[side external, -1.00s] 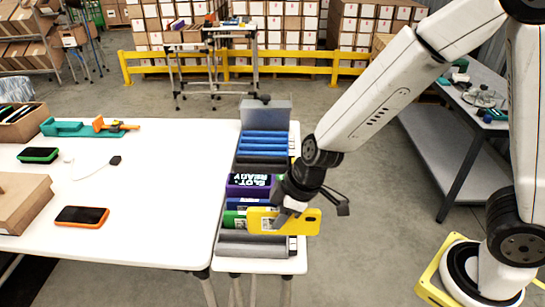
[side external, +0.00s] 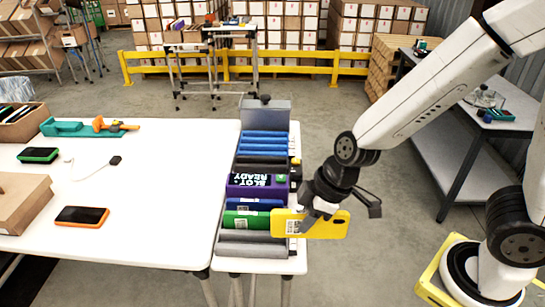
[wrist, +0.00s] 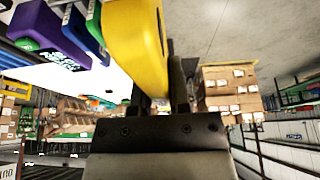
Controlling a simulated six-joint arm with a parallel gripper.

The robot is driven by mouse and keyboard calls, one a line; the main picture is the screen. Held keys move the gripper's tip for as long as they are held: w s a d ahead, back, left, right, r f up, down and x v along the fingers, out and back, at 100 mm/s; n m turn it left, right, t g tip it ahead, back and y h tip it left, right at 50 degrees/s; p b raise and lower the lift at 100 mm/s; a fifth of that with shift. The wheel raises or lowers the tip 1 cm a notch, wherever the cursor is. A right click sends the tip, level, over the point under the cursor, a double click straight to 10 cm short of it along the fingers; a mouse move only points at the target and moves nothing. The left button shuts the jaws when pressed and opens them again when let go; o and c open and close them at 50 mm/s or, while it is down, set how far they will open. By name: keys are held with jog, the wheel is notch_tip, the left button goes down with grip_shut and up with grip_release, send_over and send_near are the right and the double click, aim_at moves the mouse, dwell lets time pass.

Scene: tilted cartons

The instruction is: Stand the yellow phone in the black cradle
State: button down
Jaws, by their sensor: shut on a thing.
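The yellow phone (side external: 338,226) is held in my gripper (side external: 312,214), which is shut on it. The phone lies roughly level on its long edge, its left end in front of the grey right part of the carton rack in the side view. I cannot tell whether it touches the rack. In the wrist view the yellow phone (wrist: 136,40) rises from between the fingers (wrist: 160,95) and covers much of the middle. I cannot make out a black cradle for certain in either view.
A narrow rack beside the white table (side external: 160,220) holds blue rolls (side external: 264,142), a purple carton (side external: 248,186), a blue carton (side external: 250,204) and a green one (side external: 248,219). An orange-edged phone (side external: 82,216) and a green device (side external: 38,155) lie on the table. Open floor lies right of the rack.

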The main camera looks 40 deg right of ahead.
jog(key=shift+w, duration=0.15)
jog(key=w+d, duration=0.3)
jog(key=w, duration=1.7)
jog(key=w+d+f, duration=0.3)
jog(key=w+d, duration=0.4)
jog(key=w+d+f, duration=0.4)
jog(key=w+d, duration=0.3)
jog(key=w, duration=0.1)
jog(key=shift+d+f, duration=0.2)
jog(key=shift+d, duration=0.2)
jog(key=shift+f, duration=0.3)
jog(key=shift+f, duration=2.15)
jog(key=shift+f, duration=0.35)
